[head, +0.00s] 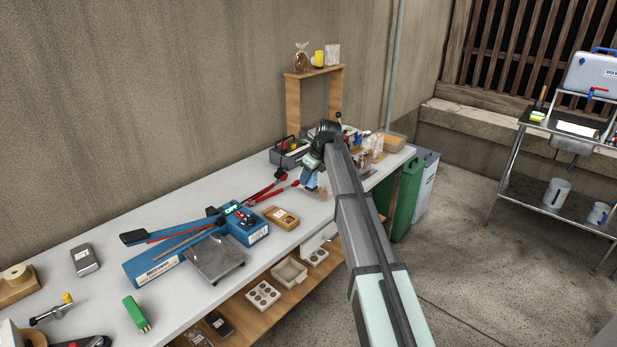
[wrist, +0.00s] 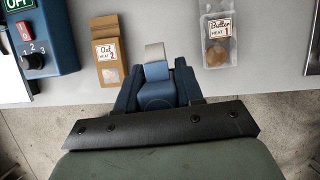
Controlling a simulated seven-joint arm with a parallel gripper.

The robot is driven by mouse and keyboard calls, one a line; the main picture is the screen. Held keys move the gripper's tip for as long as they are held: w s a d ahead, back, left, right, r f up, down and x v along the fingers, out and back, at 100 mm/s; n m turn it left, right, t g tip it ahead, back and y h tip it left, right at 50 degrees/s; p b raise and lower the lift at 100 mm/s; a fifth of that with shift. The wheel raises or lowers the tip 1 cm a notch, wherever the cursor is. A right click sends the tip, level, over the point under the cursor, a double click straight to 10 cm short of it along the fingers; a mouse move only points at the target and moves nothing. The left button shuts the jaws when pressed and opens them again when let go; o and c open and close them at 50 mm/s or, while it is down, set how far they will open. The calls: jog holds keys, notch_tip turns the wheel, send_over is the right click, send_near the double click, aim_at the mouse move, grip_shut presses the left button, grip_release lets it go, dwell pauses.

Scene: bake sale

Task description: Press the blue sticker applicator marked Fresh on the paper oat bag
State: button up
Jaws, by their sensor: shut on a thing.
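The paper oat bag (wrist: 105,50) is brown with a clear window and a label reading "Oat HEAT 2". It lies flat on the grey worktop, left of my gripper in the wrist view, and also shows in the head view (head: 281,217). My gripper (wrist: 156,76) is shut on the blue applicator (wrist: 157,92), whose pale grey-beige end (wrist: 154,52) points forward. No Fresh marking is readable on it. In the head view my gripper (head: 311,180) is over the worktop near its front edge, right of the oat bag and apart from it.
A clear bag labelled "Butter HEAT 1" (wrist: 215,42) lies right of my gripper. A blue sealing machine (wrist: 38,45) with a knob stands left of the oat bag. A dark toolbox (head: 288,153) and red-handled tool (head: 272,190) lie behind. The worktop's front edge is close.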

jog(key=o, duration=0.3)
jog(key=c, duration=0.5)
jog(key=shift+o, duration=0.2)
jog(key=s+a+n+g+y, duration=0.1)
jog(key=s+a+n+g, duration=0.2)
jog(key=s+a+n, duration=0.5)
jog(key=shift+s+a+f+n, duration=0.25)
jog(key=shift+f+n, duration=0.05)
jog(key=shift+n, duration=0.2)
